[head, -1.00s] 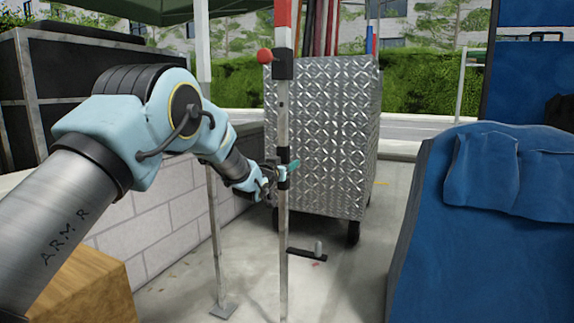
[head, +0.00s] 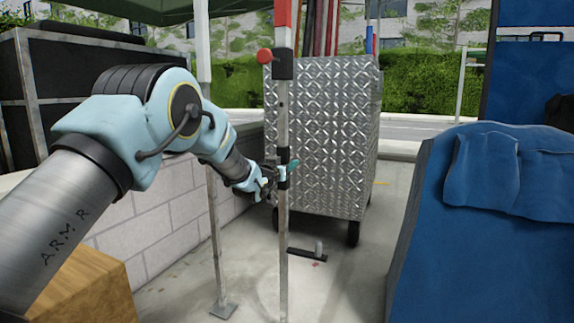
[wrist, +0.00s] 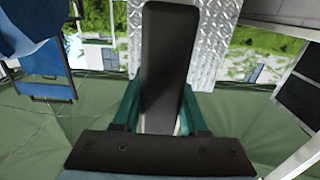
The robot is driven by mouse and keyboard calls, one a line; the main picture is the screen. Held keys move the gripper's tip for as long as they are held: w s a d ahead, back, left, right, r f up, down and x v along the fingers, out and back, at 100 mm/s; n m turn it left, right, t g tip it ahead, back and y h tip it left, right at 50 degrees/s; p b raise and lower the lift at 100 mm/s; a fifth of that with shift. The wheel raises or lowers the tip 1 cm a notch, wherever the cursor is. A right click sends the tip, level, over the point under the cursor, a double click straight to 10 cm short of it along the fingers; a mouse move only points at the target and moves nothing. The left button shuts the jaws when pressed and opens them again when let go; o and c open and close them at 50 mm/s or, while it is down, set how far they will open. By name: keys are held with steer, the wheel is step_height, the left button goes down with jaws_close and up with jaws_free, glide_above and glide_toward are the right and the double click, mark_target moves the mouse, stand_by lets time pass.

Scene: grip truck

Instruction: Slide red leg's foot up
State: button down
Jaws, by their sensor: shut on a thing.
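The red leg (head: 283,220) is an upright metal pole with a red upper part, a black collar and a red knob (head: 264,56). Two dark bands sit lower on the pole. My gripper (head: 283,171) is shut on the red leg at these bands, with a teal finger showing at the right of the pole. In the wrist view, a dark bar (wrist: 169,70) stands between the teal fingers (wrist: 158,115). The bottom of the red leg runs out of the lower edge of the head view, so its foot end is hidden.
A second pole (head: 213,220) stands to the left on a small base plate. A quilted metal cart (head: 325,140) is behind the leg. A blue-covered object (head: 480,230) is at the right. A dark bar (head: 307,255) lies on the floor. A white block wall (head: 160,220) borders the left.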

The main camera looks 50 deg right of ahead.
mark_target(287, 123)
stand_by(0.4)
step_height(287, 123, up, 13)
steer(key=p, duration=0.5)
steer(key=c, duration=0.7)
jaws_free()
steer(key=shift+o, duration=1.3)
steer(key=shift+f, duration=0.2)
steer(key=v, duration=1.1)
steer(key=shift+p, duration=0.45)
steer(key=shift+w, duration=0.1)
